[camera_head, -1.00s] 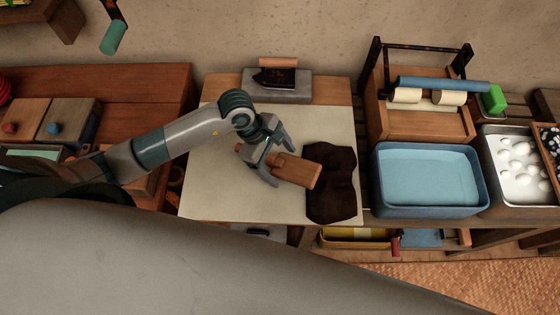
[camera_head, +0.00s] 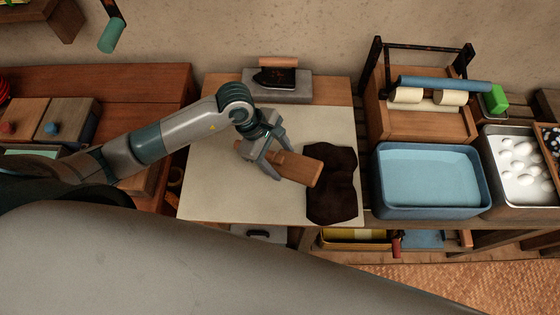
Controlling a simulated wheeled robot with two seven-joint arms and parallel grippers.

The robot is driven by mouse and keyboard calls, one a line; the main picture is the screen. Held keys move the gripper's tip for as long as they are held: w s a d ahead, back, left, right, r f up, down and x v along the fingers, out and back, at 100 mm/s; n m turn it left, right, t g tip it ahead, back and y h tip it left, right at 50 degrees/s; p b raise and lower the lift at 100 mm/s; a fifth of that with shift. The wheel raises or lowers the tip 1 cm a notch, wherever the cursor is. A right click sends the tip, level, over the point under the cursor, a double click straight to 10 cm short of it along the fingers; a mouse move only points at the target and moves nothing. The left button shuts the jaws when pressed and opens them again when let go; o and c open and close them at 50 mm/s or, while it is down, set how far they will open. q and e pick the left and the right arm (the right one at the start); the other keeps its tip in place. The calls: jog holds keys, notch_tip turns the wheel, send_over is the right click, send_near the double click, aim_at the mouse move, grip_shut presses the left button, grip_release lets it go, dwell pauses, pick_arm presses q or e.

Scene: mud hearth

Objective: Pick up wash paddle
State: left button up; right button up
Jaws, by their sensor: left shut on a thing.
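The wash paddle (camera_head: 300,168) is a flat brown wooden paddle above the pale cloth-topped table (camera_head: 215,190). Its broad end points right, towards a dark brown cloth (camera_head: 332,185). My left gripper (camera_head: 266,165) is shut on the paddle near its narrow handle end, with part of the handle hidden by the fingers. Whether the paddle touches the table is hard to tell. My right gripper is not in view.
An iron (camera_head: 276,75) rests on a grey block (camera_head: 277,94) at the table's back. A blue water basin (camera_head: 430,180) stands to the right, below a wringer with rollers (camera_head: 445,84). A metal tray (camera_head: 515,175) holds several white lumps.

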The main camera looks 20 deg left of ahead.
aim_at(317, 165)
pick_arm(q)
jog(key=shift+w+d+r+b, duration=0.1)
jog(key=shift+d+r+b, duration=0.2)
jog(key=shift+r, duration=0.3)
jog(key=shift+d+r+b, duration=0.15)
jog(key=shift+r+b, duration=0.1)
jog(key=shift+r, duration=0.35)
jog(key=d+r+b, duration=0.1)
jog(key=d, duration=0.2)
jog(key=d+r+b, duration=0.1)
jog(key=d+r, duration=0.1)
jog(key=d, duration=0.1)
jog(key=d+r+b, duration=0.1)
jog(key=d+r, duration=0.1)
jog(key=shift+w+d+r, duration=0.2)
jog(key=shift+w+d, duration=0.1)
jog(key=shift+d, duration=0.1)
jog(key=shift+d+r+b, duration=0.3)
jog(key=shift+d+r, duration=0.3)
jog(key=shift+d, duration=0.3)
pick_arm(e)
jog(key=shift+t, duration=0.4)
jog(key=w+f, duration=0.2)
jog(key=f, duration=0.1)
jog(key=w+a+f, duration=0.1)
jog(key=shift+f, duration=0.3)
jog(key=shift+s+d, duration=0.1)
